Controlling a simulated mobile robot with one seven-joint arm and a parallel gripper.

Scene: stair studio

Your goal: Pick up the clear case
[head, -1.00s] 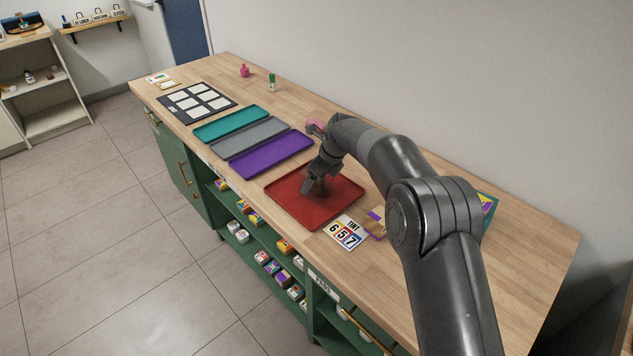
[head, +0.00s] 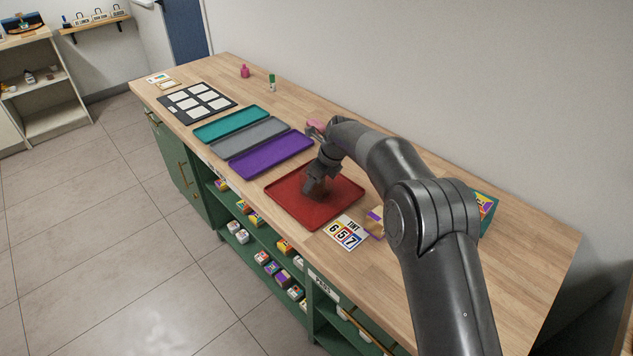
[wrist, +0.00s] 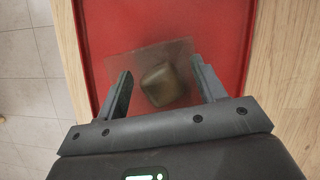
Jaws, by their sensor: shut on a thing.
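The clear case (wrist: 145,60) shows in the wrist view as a see-through, square-edged shape over the red tray (wrist: 222,20). A rounded brownish thing (wrist: 163,86) shows through it, seemingly inside. My gripper (wrist: 161,67) has one finger on each side of the case and is shut on it. In the head view my gripper (head: 316,190) points down over the middle of the red tray (head: 318,215). There the case is mostly hidden by the gripper, and I cannot tell whether it touches the tray.
Purple (head: 272,156), grey (head: 250,138) and teal (head: 231,123) trays lie left of the red one. A number card (head: 346,233) and a small box (head: 375,221) lie to its right. A pink thing (head: 315,126) sits behind my wrist. A green-and-yellow box (head: 486,208) stands near the wall.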

